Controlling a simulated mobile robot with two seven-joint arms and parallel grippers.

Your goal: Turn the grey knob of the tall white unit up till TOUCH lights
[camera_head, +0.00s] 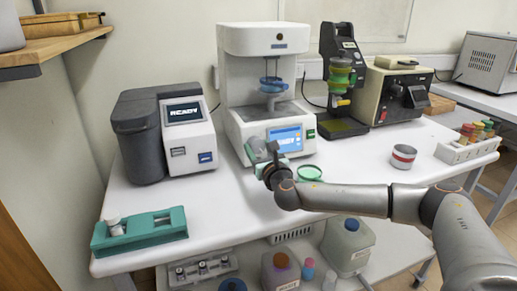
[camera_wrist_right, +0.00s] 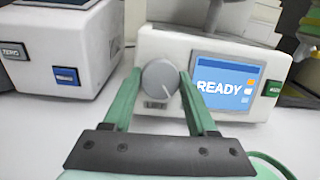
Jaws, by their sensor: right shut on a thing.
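The tall white unit (camera_head: 262,75) stands at the back middle of the table, and its lit screen (camera_wrist_right: 225,82) reads READY. Its grey knob (camera_wrist_right: 160,78) is on the front face, left of the screen, with a pale mark on its face. My right gripper (camera_wrist_right: 160,85) has its two green fingers on either side of the knob, shut on it. In the head view the right gripper (camera_head: 268,160) is at the unit's lower front, and my wrist hides most of the knob there. The left gripper is not in view.
A grey and white device (camera_head: 165,130) with a READY screen stands close on the left. A green dish (camera_head: 310,173), a red-banded tin (camera_head: 403,156) and a teal holder (camera_head: 140,230) are on the table. The front middle is clear.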

